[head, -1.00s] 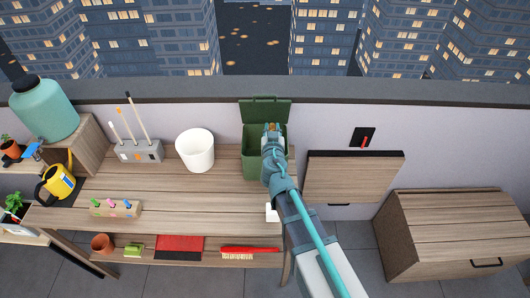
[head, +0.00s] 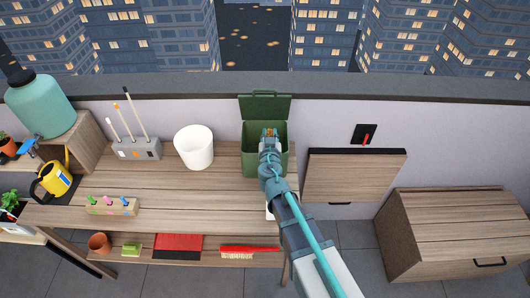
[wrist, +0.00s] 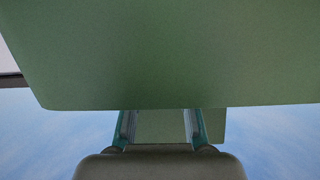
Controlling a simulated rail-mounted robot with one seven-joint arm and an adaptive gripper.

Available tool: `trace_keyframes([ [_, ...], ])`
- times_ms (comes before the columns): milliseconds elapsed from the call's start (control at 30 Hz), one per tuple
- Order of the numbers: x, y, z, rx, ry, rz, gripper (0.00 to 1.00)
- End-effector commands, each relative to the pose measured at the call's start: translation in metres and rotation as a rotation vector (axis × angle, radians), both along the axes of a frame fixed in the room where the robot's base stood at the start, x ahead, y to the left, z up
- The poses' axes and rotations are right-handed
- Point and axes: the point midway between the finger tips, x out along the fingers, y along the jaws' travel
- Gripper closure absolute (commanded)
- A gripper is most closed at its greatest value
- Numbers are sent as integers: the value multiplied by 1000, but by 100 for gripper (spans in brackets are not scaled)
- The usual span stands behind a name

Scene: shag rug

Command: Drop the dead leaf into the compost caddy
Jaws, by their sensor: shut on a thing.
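The green compost caddy (head: 251,160) stands at the right end of the wooden bench, its lid (head: 265,106) raised at the back. My gripper (head: 269,133) is over the caddy's open mouth, with a small orange-brown bit at its tips that looks like the dead leaf (head: 270,131). The leaf is too small to make out clearly. In the wrist view, my gripper's two fingers (wrist: 160,126) stand a little apart, and the leaf cannot be made out between them. A large green surface, seemingly part of the caddy (wrist: 160,60), fills the upper part there.
A white pot (head: 194,148) stands left of the caddy, beside a grey tool holder (head: 136,149) with upright handles. A folded wooden panel (head: 355,178) hangs on the wall at right. The low wall (head: 400,95) runs behind. The bench's middle is clear.

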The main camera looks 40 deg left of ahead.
Motion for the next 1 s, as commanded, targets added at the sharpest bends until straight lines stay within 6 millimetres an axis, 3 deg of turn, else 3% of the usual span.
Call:
trace_keyframes([
  [167, 0, 0, 0, 0, 0, 0, 85],
  [200, 0, 0, 0, 0, 0, 0, 70],
  [367, 0, 0, 0, 0, 0, 0, 45],
  [767, -3, -2, 1, 0, 0, 0, 45],
  [1000, -23, -19, 6, 0, 0, 1, 45],
])
